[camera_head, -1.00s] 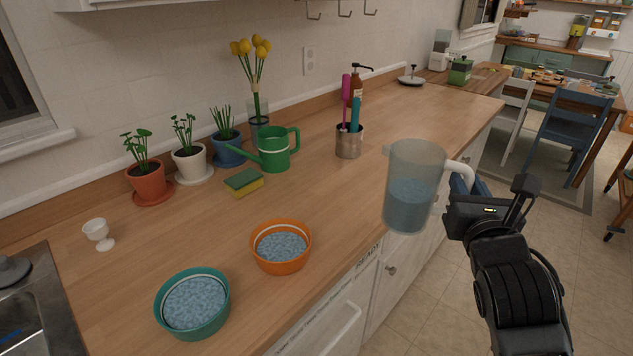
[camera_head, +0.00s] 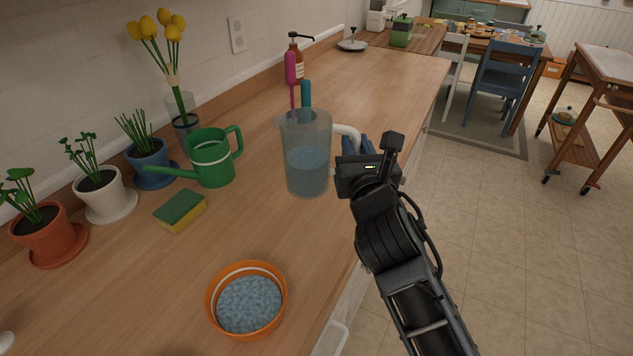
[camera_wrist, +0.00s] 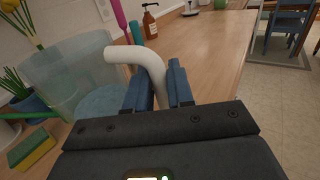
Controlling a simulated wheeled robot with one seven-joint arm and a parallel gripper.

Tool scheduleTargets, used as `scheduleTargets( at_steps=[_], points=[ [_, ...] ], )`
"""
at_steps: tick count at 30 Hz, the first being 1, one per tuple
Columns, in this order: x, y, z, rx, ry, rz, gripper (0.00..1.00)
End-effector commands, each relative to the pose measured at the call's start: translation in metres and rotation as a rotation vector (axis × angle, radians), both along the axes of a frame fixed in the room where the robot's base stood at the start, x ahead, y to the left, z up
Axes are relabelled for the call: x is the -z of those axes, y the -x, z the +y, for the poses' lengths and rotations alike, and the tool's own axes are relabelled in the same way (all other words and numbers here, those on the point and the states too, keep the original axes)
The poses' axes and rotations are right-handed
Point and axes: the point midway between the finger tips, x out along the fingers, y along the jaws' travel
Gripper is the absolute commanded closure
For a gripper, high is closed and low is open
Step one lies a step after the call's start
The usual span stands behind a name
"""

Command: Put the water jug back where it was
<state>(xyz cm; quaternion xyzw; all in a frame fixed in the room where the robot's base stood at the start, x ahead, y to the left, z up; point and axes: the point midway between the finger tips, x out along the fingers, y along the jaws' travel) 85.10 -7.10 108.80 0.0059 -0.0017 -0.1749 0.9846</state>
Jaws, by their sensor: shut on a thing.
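The water jug (camera_head: 306,160) is a clear pitcher with a white handle, partly filled with bluish water. It is upright in front of the utensil holder, over the counter in the head view; whether its base touches the counter I cannot tell. My gripper (camera_head: 357,146) is at its right side, shut on the handle. In the wrist view, the blue fingers of my gripper (camera_wrist: 160,88) are around the white handle (camera_wrist: 145,65), with the clear jug body (camera_wrist: 70,75) to the left.
A wooden counter (camera_head: 370,85) runs into the distance, mostly clear beyond the jug. A green watering can (camera_head: 212,160), a sponge (camera_head: 180,210), potted plants (camera_head: 105,195) and a soap bottle (camera_head: 298,60) stand along the wall side.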

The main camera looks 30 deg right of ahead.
Motion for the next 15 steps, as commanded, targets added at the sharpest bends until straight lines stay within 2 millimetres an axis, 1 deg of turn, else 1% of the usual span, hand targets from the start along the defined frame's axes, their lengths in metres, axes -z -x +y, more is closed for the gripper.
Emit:
scheduleTargets(
  at_steps=[1, 6, 10, 13, 15],
  points=[
    [0.009, -0.005, 0.011, -0.004, 0.002, -0.003, 1.0],
    [0.025, -0.017, 0.038, -0.003, 0.001, -0.004, 1.0],
    [0.033, -0.022, 0.05, -0.003, 0.0, -0.003, 1.0],
    [0.035, -0.023, 0.054, -0.001, 0.0, -0.004, 1.0],
    [0.041, -0.023, 0.054, 0.0, 0.0, -0.003, 1.0]
  ],
)
